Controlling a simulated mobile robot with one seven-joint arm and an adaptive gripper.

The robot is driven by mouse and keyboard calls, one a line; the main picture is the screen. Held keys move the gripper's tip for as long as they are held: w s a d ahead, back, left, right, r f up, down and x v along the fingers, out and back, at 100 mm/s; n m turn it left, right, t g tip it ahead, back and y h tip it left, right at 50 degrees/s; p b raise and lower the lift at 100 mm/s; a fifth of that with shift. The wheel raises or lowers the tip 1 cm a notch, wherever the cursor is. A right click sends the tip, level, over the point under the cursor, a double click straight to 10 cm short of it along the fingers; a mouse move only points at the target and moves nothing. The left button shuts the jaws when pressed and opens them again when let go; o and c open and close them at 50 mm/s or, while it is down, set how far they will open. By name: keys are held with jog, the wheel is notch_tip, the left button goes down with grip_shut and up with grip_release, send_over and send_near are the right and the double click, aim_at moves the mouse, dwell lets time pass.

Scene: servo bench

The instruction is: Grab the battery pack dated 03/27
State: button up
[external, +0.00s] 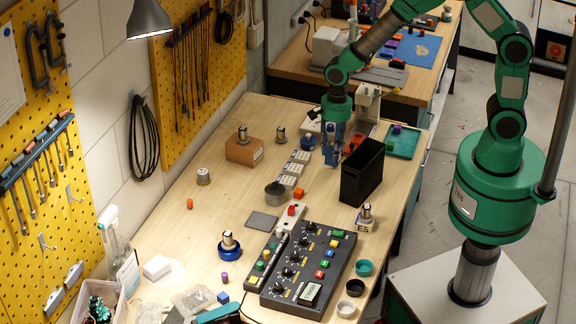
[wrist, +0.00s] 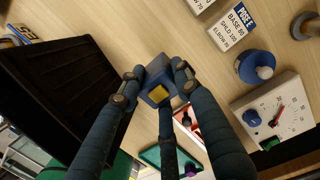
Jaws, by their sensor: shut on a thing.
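My gripper (external: 332,148) is low over the far part of the bench, just left of the black open bin. In the wrist view its dark blue fingers (wrist: 158,84) are closed around a small blue block with a yellow patch (wrist: 158,94). The fingers touch its sides. No date can be read on the block, so I cannot tell whether it is the pack dated 03/27. In the external view the block is mostly hidden by the gripper.
The black bin (external: 362,172) stands close to the right of my gripper; it fills the left of the wrist view (wrist: 50,85). Printed cards (external: 291,169), a white dial box (wrist: 272,110) and a green tray (external: 404,142) are nearby. A button console (external: 308,265) stands nearer the front.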

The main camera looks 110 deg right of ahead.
aim_at(332, 146)
jog(key=shift+r+p, duration=0.4)
jog(key=shift+r, duration=2.8)
jog(key=shift+w, duration=0.1)
